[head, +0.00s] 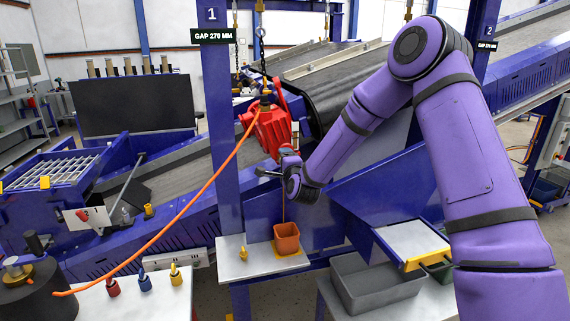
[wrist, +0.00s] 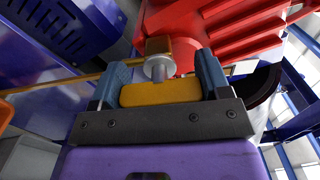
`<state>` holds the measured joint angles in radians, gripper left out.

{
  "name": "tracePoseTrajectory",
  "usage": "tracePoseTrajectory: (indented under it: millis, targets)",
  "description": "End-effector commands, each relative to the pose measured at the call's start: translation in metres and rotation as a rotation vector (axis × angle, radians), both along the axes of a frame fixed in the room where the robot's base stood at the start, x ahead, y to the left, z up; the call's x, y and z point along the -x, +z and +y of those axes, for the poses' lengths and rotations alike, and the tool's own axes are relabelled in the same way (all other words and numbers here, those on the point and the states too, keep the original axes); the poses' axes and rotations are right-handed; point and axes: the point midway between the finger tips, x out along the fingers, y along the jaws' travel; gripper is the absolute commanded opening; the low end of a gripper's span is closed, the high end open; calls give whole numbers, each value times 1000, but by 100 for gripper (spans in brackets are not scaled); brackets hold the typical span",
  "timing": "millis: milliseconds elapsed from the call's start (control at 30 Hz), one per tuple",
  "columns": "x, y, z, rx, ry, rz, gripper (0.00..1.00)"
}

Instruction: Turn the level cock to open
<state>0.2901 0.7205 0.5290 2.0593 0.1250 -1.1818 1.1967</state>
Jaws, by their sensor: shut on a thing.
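The level cock shows in the wrist view as a brass-coloured body (wrist: 158,46) with a silver stem and a yellow handle (wrist: 160,93). It is against the underside of the red magnet housing (wrist: 235,40), which also shows in the head view (head: 268,128). My gripper (wrist: 160,76) is shut on the yellow handle, with one blue finger at each end of it. In the head view my gripper (head: 287,158) is at the lower right of the red housing and hides the cock. A thin tan pipe (wrist: 60,84) runs from the cock.
An orange cup (head: 286,238) stands on a pale shelf below my gripper, next to a small yellow fitting (head: 243,253). An orange cable (head: 190,205) slopes down left from the housing. A blue post (head: 222,130) stands close on the left. A grey bin (head: 375,290) is lower right.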

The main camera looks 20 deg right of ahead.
Motion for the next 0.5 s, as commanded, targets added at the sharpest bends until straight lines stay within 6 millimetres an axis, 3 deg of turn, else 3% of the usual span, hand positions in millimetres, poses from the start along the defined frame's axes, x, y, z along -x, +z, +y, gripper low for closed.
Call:
tracePoseTrajectory:
  millis: [67,100,200,500]
  targets:
    - [1,-2,0,-1,0,4,47]
    - [1,-2,0,-1,0,4,72]
    - [0,-1,0,-1,0,3,95]
    - [1,-1,0,1,0,2,96]
